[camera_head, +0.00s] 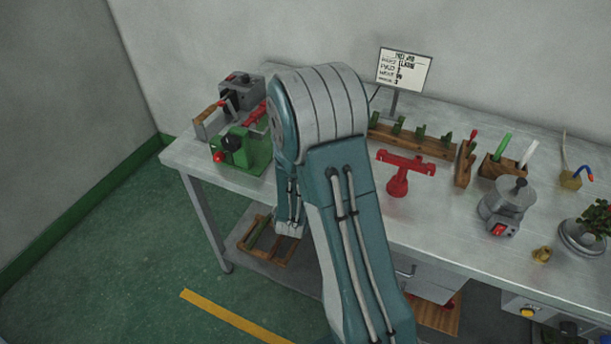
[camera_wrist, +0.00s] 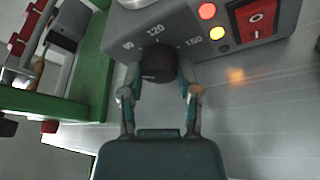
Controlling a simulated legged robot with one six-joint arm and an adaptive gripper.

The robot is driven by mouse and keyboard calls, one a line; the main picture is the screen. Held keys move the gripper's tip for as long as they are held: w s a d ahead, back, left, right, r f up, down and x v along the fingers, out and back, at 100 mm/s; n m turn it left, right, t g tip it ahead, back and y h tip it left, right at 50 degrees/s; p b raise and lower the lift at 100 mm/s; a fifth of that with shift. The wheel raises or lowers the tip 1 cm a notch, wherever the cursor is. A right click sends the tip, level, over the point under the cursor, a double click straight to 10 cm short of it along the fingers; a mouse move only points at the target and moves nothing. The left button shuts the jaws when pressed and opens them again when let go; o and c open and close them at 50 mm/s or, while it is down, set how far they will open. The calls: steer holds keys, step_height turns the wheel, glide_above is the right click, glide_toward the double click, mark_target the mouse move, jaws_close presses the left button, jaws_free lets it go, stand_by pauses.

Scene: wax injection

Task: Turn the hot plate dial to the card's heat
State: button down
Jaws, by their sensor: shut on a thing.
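The hot plate (camera_wrist: 215,22) shows in the wrist view as a grey housing with a dark round dial (camera_wrist: 158,62) on its front. My gripper (camera_wrist: 161,75) is shut on the dial, one finger at each side. I cannot tell clearly where the dial's pointer stands. In the head view my arm hides the hot plate and gripper. The card (camera_head: 403,70) stands on a post at the back of the bench; its small print is too blurred to read surely.
Beside the dial are two lit lamps (camera_wrist: 207,12) and a red rocker switch (camera_wrist: 255,18). A green machine (camera_head: 240,152) stands close on the left. A red stand (camera_head: 402,172), wooden rack (camera_head: 415,140) and grey pot (camera_head: 507,203) stand on the bench (camera_head: 450,232) to the right.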

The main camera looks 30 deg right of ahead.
steer(key=shift+m+t, duration=0.6)
steer(key=shift+m, duration=0.4)
steer(key=shift+c, duration=1.5)
jaws_free()
step_height(320, 180, up, 10)
steer(key=shift+f, duration=0.15)
steer(key=shift+w, duration=0.1)
